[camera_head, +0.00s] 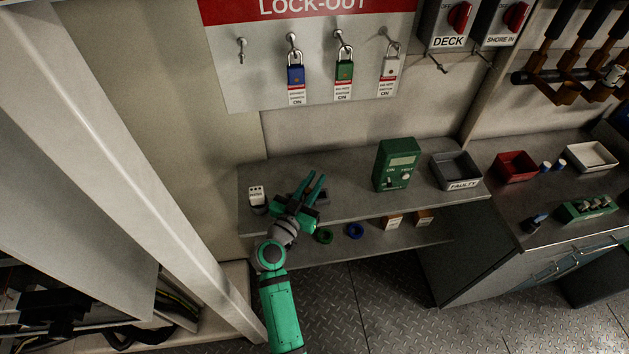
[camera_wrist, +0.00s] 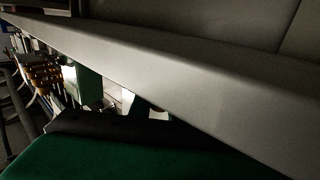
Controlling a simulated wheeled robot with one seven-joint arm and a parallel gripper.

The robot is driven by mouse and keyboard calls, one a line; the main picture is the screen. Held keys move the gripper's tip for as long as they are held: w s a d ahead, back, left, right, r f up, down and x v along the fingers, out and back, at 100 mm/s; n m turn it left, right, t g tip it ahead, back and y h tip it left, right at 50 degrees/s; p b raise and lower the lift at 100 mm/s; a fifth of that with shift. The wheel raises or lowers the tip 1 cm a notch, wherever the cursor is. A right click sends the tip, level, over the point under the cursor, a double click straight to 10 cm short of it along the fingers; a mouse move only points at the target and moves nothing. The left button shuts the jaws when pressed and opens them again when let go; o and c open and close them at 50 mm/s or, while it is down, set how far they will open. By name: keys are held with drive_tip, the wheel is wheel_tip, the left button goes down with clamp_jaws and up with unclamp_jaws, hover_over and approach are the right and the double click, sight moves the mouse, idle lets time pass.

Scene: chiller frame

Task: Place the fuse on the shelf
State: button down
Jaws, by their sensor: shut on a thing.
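My gripper (camera_head: 316,176) is over the left part of the grey shelf (camera_head: 350,190) in the head view, its green fingers pointing up and to the right in the picture. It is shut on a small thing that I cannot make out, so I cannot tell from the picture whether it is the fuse. A dark grey open holder or tray (camera_head: 322,198) shows partly behind the fingers. In the wrist view a broad grey slanted surface (camera_wrist: 200,75) fills the middle, and a green and black part crosses the bottom; no fuse shows clearly there.
On the shelf stand a white-topped block (camera_head: 256,195), a green meter (camera_head: 396,165) and a grey bin marked FAULTY (camera_head: 462,184). A white post (camera_head: 150,190) rises at left.

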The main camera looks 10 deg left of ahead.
drive_tip(key=c, duration=1.7)
unclamp_jaws()
drive_tip(key=shift+o, duration=0.2)
